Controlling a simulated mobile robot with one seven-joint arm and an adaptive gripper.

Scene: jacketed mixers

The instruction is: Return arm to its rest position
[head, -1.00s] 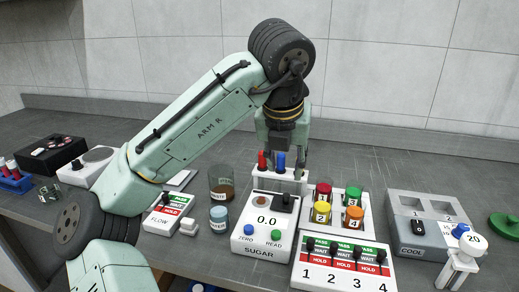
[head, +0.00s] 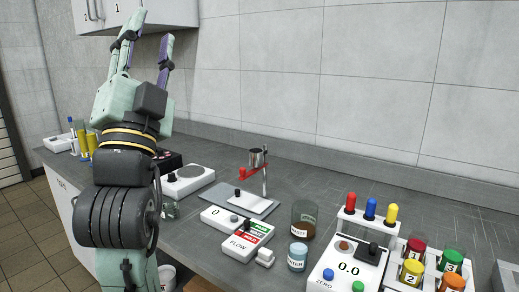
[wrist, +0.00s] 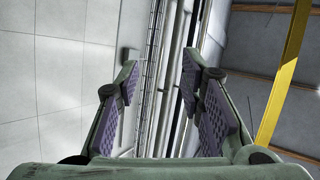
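My gripper (head: 152,28) is raised at the upper left of the head view, with its fingers pointing up in front of the wall cupboard. The arm is folded upright at the left, above the near edge of the bench. In the wrist view, the two fingers with purple pads stand apart with nothing between them, and my gripper (wrist: 159,82) faces the wall and ceiling. It touches nothing that I can see.
A wall cupboard (head: 178,13) hangs behind my gripper.

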